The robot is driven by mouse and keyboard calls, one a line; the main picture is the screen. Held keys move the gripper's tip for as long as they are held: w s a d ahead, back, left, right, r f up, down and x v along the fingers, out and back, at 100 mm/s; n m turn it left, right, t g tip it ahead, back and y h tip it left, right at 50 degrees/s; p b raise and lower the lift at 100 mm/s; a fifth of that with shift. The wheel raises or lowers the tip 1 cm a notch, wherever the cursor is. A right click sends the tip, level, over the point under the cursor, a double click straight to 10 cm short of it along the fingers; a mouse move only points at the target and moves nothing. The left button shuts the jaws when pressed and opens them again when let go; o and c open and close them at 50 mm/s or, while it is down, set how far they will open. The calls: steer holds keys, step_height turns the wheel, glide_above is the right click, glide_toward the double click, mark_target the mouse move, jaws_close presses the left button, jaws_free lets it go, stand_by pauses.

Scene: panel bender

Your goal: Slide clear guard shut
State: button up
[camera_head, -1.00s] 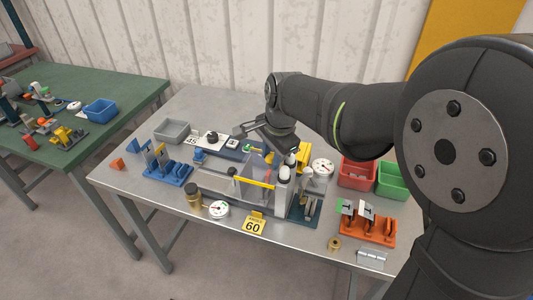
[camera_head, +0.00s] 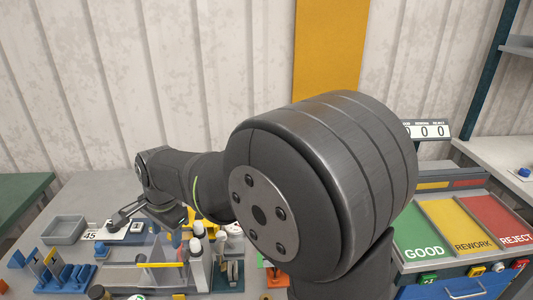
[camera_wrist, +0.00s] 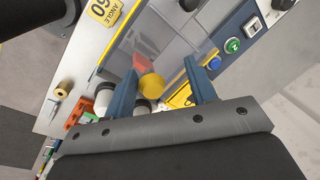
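The clear guard (camera_wrist: 150,45) is a see-through panel on the bender, in the upper middle of the wrist view. In the head view a yellow bar (camera_head: 160,265) runs across the front of the bender. My gripper (camera_wrist: 160,68) is open, with its two blue-grey fingers apart. A round yellow piece (camera_wrist: 152,87) appears between the fingers; I cannot tell whether either finger touches it. My arm covers part of the bench, and the guard is hard to make out there.
A grey bin (camera_head: 65,230) and a blue fixture (camera_head: 65,277) stand at the left. A yellow angle sign (camera_wrist: 103,10) and a green button (camera_wrist: 232,45) are near the bender. GOOD (camera_head: 423,235), REWORK (camera_head: 460,225) and REJECT (camera_head: 500,220) trays lie at the right.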

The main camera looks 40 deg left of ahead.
step_height(320, 180, up, 18)
steer(key=d, duration=0.2)
steer(key=n, duration=0.5)
glide_toward(148, 244)
steer(key=shift+g, duration=0.4)
steer(key=w+f, duration=0.1)
steer(key=f, duration=0.1)
steer(key=d+f, duration=0.1)
steer(key=f, duration=0.1)
steer(key=w+f, duration=0.1)
steer(key=f, duration=0.1)
steer(key=shift+w+d, duration=0.15)
steer(key=shift+w, duration=0.2)
steer(key=s+a, duration=0.2)
steer(key=shift+s+a+r, duration=0.25)
steer(key=shift+a+r, duration=0.05)
steer(key=a+v, duration=0.1)
steer(key=v, duration=1.7)
steer(key=w+d+t, duration=0.2)
steer(key=w+d, duration=0.2)
steer(key=w, duration=0.4)
steer(key=w+d+m+t, duration=0.1)
steer(key=w+d, duration=0.4)
steer(key=w, duration=0.4)
steer(key=w+d+t, duration=0.2)
steer(key=w+d, duration=0.3)
steer(key=w, duration=0.4)
steer(key=shift+f+m+t, duration=0.25)
steer(key=shift+m+t, duration=0.05)
steer(key=shift+w+a, duration=0.1)
